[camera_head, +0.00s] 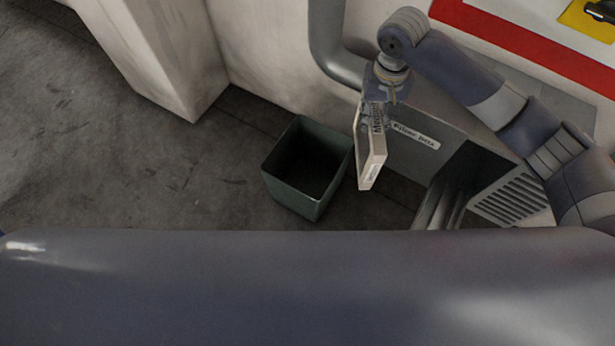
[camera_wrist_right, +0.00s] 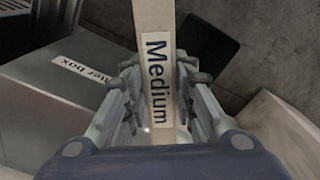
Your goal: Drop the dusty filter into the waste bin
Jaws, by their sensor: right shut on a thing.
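My right gripper (camera_head: 379,103) is shut on a flat, pale beige filter (camera_head: 371,165), which hangs downward from it. In the right wrist view the filter (camera_wrist_right: 154,25) stands between both fingers (camera_wrist_right: 158,105) and bears a label reading "Medium". The waste bin (camera_head: 292,198) is an open, square, dark green container on the floor. The filter appears just right of the bin's rim in the head view; its exact height above the floor is hard to tell. The bin (camera_wrist_right: 232,50) shows partly in the right wrist view, behind the filter. My left gripper is out of view.
A grey metal box (camera_head: 405,160) with a white label stands right of the bin, with a dark opening and a slotted grille (camera_head: 512,200) beside it. A grey pipe (camera_head: 328,45) and a pale pillar (camera_head: 160,50) stand behind. The floor left of the bin is clear.

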